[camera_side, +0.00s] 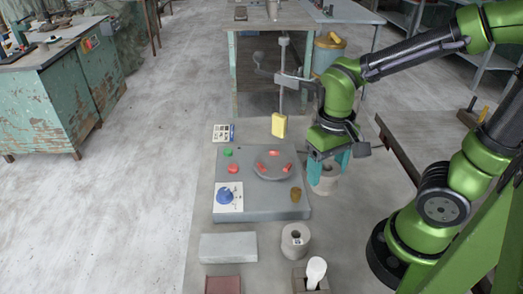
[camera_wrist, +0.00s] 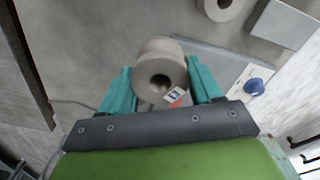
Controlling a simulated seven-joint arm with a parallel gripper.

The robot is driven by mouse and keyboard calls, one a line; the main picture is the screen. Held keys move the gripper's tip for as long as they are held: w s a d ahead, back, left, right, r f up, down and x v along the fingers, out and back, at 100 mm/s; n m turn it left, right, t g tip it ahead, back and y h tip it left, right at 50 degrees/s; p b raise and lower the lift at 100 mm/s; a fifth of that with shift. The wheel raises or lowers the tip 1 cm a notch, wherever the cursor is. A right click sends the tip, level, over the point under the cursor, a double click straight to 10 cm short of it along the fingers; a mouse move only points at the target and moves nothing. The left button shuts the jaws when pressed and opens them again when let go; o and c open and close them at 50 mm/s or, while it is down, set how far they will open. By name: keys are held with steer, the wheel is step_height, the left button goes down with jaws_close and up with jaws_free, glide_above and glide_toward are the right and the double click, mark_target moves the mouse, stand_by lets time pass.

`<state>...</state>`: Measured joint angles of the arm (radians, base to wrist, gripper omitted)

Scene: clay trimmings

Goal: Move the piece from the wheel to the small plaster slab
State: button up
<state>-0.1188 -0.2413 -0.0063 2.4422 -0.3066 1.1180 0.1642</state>
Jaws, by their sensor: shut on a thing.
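My gripper (camera_side: 328,172) has teal fingers and is shut on a pale grey-beige cylinder with a hole in its end (camera_side: 328,187). They are at the right edge of the grey wheel base. In the wrist view the cylinder (camera_wrist: 158,50) sits between both fingers (camera_wrist: 160,66). The round grey wheel (camera_side: 268,172) lies on the base, with red pieces (camera_side: 287,167) on it. A light grey slab (camera_side: 228,247), which looks like the plaster slab, lies in front of the base; it also shows in the wrist view (camera_wrist: 285,25). Its top is bare.
The base (camera_side: 255,206) carries a blue knob (camera_side: 226,196), green and red buttons (camera_side: 233,169) and a brown lump (camera_side: 296,194). A second holed cylinder (camera_side: 295,243) stands right of the slab. A box with a white-headed tool (camera_side: 316,270) is nearest. A yellow block (camera_side: 279,125) is behind.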

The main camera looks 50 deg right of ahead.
steer(key=s+a+n, duration=0.1)
steer(key=a+n, duration=0.1)
steer(key=a, duration=0.1)
steer(key=s+a+f+n, duration=0.1)
steer(key=a, duration=0.3)
steer(key=s+a+f+n, duration=0.1)
steer(key=a+n, duration=0.1)
steer(key=a, duration=0.2)
steer(key=shift+s+a+f+n, duration=0.15)
steer(key=shift+s+n, duration=0.15)
glide_above(228, 244)
steer(key=shift+s+f, duration=0.2)
steer(key=shift+f, duration=0.55)
steer(key=shift+w+f, duration=0.2)
steer(key=shift+f, duration=1.6)
steer(key=shift+f, duration=0.1)
steer(key=o, duration=1.2)
